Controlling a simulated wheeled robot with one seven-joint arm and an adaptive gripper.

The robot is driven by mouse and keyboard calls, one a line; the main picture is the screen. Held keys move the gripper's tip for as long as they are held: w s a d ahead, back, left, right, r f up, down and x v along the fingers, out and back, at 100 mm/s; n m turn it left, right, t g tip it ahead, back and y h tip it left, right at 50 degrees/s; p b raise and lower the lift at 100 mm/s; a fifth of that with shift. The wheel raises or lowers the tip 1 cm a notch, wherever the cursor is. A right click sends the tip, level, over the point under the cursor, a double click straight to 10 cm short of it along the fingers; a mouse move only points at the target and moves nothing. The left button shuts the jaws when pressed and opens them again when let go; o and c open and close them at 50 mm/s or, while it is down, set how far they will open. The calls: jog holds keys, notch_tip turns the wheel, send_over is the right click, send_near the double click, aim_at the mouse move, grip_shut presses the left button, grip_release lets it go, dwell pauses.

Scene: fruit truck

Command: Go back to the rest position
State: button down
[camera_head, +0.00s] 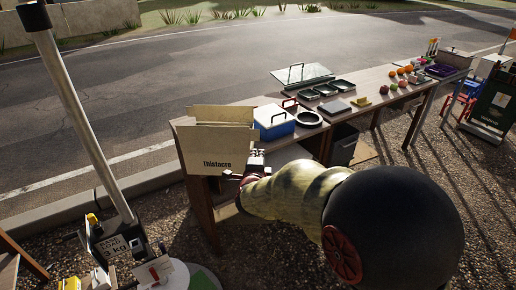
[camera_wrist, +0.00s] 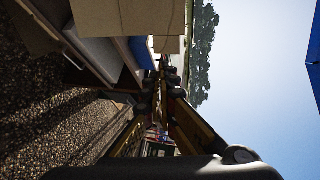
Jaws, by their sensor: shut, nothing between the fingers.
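My arm reaches from the lower right of the head view toward the near end of the long wooden table (camera_head: 226,196). My gripper (camera_wrist: 170,77) shows in the wrist view as dark fingers, shut and empty. In the head view it is close beside the open cardboard box (camera_head: 214,160) marked "Thistacre", mostly hidden by my arm. The box also shows at the top of the wrist view (camera_wrist: 125,15). Whether the gripper touches the box cannot be told.
A blue and white case (camera_head: 273,123), a round dark dish (camera_head: 308,119), trays (camera_head: 327,90) and fruit (camera_head: 403,84) stand along the table. A scale (camera_head: 115,245) and a tall pole (camera_head: 75,105) are at the left. Gravel ground (camera_head: 480,215) is open at the right.

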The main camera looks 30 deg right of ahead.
jog(key=shift+s+a+r, duration=0.15)
jog(key=shift+s+a, duration=0.15)
jog(key=shift+s, duration=0.15)
